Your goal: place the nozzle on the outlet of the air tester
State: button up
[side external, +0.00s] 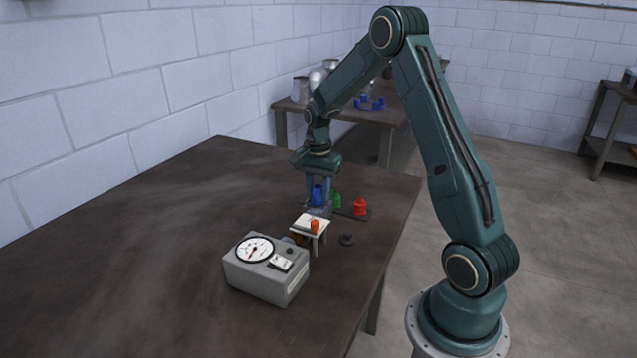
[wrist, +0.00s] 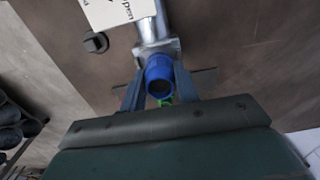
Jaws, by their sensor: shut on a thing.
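The blue nozzle (side external: 318,195) is upright between the fingers of my gripper (side external: 319,190), which is shut on it. In the wrist view the nozzle (wrist: 160,75) sits between the two finger bars, its open end facing the camera. Directly behind it in that view is the square metal flange of the outlet (wrist: 157,48), on a silvery pipe. The nozzle overlaps the flange; whether they touch or a gap is left cannot be told. The air tester (side external: 267,268) is a grey box with a round dial, in front of the gripper on the table.
A green nozzle (side external: 336,199) and a red nozzle (side external: 360,206) stand on a dark rack close right of the gripper. A dark round piece (side external: 347,239) lies nearby. The table's left is clear.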

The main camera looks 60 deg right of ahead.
aim_at(318, 186)
jog(key=shift+f, duration=0.1)
jog(key=o, duration=0.9)
jog(key=shift+o, duration=0.2)
notch_tip(318, 186, up, 12)
dwell(0.4)
dwell(0.5)
